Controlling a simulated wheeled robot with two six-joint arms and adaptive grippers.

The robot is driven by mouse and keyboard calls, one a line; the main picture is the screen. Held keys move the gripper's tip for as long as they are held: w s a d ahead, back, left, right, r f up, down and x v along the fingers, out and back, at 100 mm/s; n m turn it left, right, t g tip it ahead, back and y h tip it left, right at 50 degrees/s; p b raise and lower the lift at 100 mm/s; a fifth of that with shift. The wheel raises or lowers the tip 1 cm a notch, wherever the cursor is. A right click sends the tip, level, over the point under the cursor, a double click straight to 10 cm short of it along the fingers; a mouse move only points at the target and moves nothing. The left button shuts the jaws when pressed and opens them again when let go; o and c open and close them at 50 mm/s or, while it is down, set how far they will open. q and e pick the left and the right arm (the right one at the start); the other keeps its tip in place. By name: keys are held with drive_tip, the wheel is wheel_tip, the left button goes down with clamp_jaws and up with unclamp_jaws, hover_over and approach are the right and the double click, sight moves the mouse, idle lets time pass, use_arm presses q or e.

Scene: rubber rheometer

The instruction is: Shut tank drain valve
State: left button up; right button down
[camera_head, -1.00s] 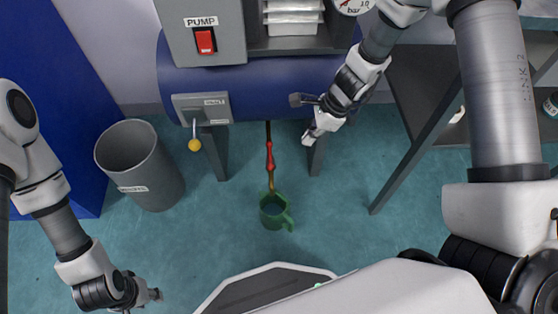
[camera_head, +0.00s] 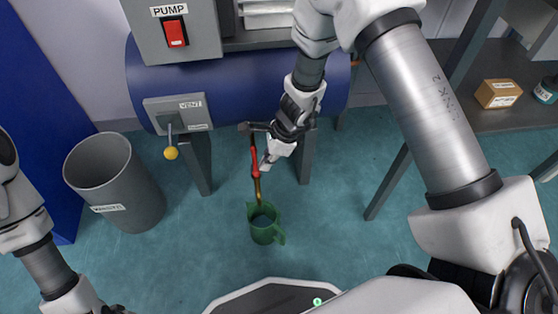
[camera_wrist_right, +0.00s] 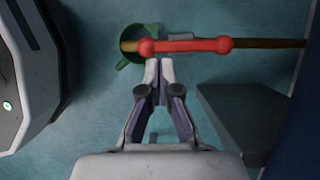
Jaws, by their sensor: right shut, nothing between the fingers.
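The tank (camera_head: 325,90) is a blue horizontal cylinder on grey legs. A thin brown drain line runs down from under it to a green jug (camera_head: 265,228) on the floor. The drain valve's red handle (camera_head: 254,158) lies along this line; in the right wrist view the red handle (camera_wrist_right: 185,46) is a bar with a rounded knob at each end. My right gripper (camera_head: 266,163) is beside the handle. In the wrist view the fingertips (camera_wrist_right: 159,63) are together, empty, just short of the bar, with no clear contact.
A vent box with a yellow-knobbed lever (camera_head: 171,153) and a pump box with a red switch (camera_head: 176,33) are on the tank. A grey bin (camera_head: 115,185) stands left. A tank leg (camera_head: 306,155) is close right of my right gripper.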

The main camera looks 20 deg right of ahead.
drive_tip(key=shift+a, duration=0.15)
idle(0.3)
drive_tip(key=shift+m+b, duration=0.3)
drive_tip(key=shift+b, duration=0.1)
drive_tip(key=shift+s+a+m+t+b, duration=0.1)
drive_tip(key=shift+a+m+t+b, duration=0.2)
drive_tip(key=shift+m+b, duration=0.4)
